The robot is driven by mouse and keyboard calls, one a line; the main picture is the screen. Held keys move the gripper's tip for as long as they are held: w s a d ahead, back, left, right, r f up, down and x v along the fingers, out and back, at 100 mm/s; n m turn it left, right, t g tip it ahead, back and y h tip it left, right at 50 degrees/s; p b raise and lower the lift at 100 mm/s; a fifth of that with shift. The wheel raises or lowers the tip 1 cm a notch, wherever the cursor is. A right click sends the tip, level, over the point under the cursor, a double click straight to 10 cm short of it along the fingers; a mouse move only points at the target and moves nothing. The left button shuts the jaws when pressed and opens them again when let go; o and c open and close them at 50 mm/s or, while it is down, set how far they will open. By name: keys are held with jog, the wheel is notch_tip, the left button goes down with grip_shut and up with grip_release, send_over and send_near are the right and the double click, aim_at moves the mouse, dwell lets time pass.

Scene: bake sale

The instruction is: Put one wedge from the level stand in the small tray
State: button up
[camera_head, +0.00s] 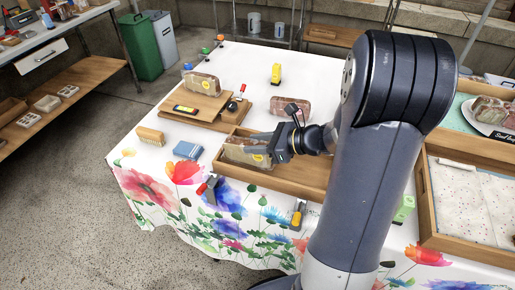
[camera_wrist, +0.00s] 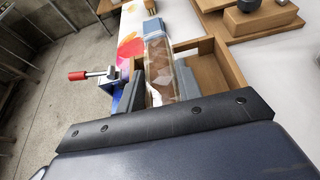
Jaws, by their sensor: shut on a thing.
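My gripper (camera_head: 270,143) is shut on a wrapped wedge (camera_head: 248,152) with a yellow sticker. In the wrist view, the clear-wrapped brown wedge (camera_wrist: 160,62) lies between my two fingers (camera_wrist: 160,88). It is at the left end of the small wooden tray (camera_head: 293,184), within or just over its walls; I cannot tell whether it touches the floor. The tray's wall also shows in the wrist view (camera_wrist: 226,70). A second wrapped wedge (camera_head: 203,83) sits on the stepped wooden stand (camera_head: 176,121) behind. A third wedge (camera_head: 291,106) stands on the cloth behind the tray.
A blue block (camera_head: 187,150) and a brush (camera_head: 150,136) lie left of the tray. A red-handled clamp (camera_head: 207,188) and a yellow-handled clamp (camera_head: 298,214) sit at the front edge. A yellow object (camera_head: 276,73) stands at the back. A larger wooden tray (camera_head: 470,243) is at right.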

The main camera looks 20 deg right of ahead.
jog(key=shift+f, duration=0.6)
jog(key=shift+f, duration=0.15)
jog(key=o, duration=0.6)
jog(key=shift+o, duration=0.2)
jog(key=shift+d+r, duration=0.1)
jog(key=shift+r, duration=0.2)
jog(key=p+v, duration=0.1)
jog(key=v, duration=1)
jog(key=shift+s+d+p, duration=0.3)
jog(key=shift+p, duration=0.1)
